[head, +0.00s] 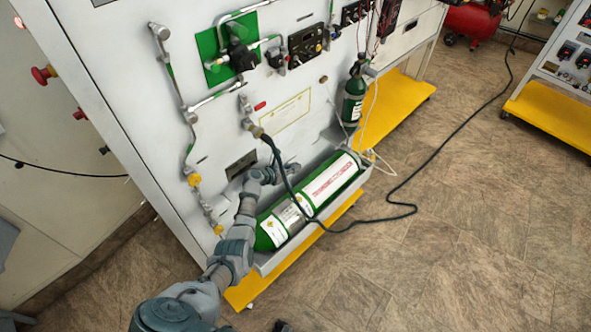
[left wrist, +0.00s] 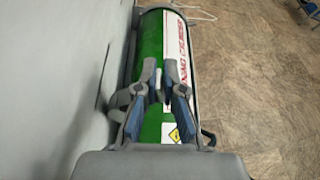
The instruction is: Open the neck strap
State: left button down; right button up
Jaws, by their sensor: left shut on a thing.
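A green cylinder (head: 320,192) with a white label lies in a grey tray on the front of the panel. In the left wrist view the cylinder (left wrist: 153,30) runs away under my fingers. My left gripper (head: 288,170) is over the cylinder on its panel side. In the left wrist view my left gripper (left wrist: 160,78) has its fingertips close together, with a small grey piece between them, apparently part of the neck strap. The strap itself is mostly hidden by the fingers, and I cannot make out its buckle.
A dark hose (head: 360,219) hangs from the panel across the cylinder to the floor. A small green bottle (head: 354,95) stands upright behind the tray. A yellow base (head: 300,245) sticks out below.

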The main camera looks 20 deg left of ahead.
pick_arm(q)
jog(key=shift+w+r, duration=0.35)
jog(key=shift+r, duration=0.25)
jog(key=c, duration=1.4)
grip_release()
jog(key=shift+c, duration=0.2)
jog(key=shift+o, duration=0.5)
jog(key=shift+s+d+f, duration=0.1)
jog(key=shift+s+f, duration=0.05)
jog(key=shift+f, duration=0.1)
jog(key=shift+s+a+r, duration=0.1)
jog(key=shift+s+a, duration=0.2)
jog(key=shift+s, duration=0.15)
jog(key=v, duration=1)
jog(key=shift+s+r, duration=0.25)
jog(key=shift+s, duration=0.05)
